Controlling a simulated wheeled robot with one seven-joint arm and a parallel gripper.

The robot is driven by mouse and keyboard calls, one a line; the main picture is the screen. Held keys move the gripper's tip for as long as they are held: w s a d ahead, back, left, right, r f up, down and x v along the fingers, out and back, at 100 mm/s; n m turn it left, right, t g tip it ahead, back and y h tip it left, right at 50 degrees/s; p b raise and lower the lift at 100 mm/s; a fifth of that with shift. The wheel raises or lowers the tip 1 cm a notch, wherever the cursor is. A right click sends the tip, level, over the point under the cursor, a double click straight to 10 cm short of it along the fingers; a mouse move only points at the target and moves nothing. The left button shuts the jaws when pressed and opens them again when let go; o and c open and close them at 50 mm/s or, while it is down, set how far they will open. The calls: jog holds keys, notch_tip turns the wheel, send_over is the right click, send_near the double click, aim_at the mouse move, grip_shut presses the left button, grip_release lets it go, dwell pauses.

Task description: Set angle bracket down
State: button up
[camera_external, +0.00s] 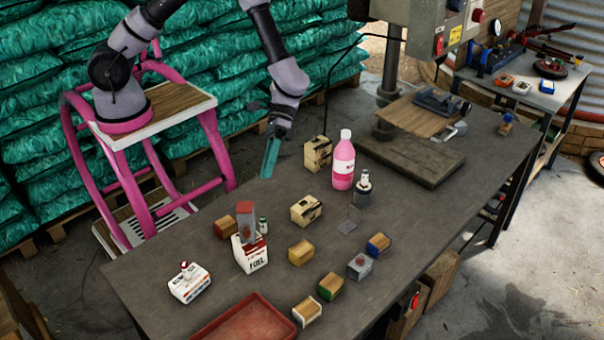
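My gripper (276,134) points down above the far left edge of the table. A narrow teal piece (270,158) hangs at its fingertips, tilted slightly, and the fingers appear closed on its top. It looks clear of the tabletop, though the exact gap is hard to judge. I cannot tell from its outline whether this piece is the angle bracket. A small grey L-shaped piece (346,228) that looks like an angle bracket stands on the table, in front of a small grey bottle (363,190).
On the table (205,247) stand a pink bottle (344,162), cream-and-black boxes (317,153), a white fuel can (250,253), several small coloured blocks and a red tray (245,325). A drill press base (412,155) fills the far end. Bare tabletop lies left of the boxes.

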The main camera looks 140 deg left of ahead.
jog(key=s+d+r+m+g+y, duration=0.1)
jog(key=s+d+r+m+y, duration=0.4)
jog(key=r, duration=0.5)
jog(key=s+d+r+m+g+y, duration=0.1)
jog(key=s+d+r+m+y, duration=0.35)
jog(key=r, duration=0.65)
jog(key=s+d+r+m+t, duration=0.1)
jog(key=s+r+m+t, duration=0.1)
jog(key=s+r, duration=0.3)
jog(key=s+d+r+m+t+y, duration=0.1)
jog(key=s+r+m, duration=0.4)
jog(key=s, duration=0.6)
jog(key=shift+d+r+t, duration=0.25)
jog(key=shift+r+t, duration=0.45)
jog(key=shift+t, duration=0.1)
jog(key=shift+y, duration=0.25)
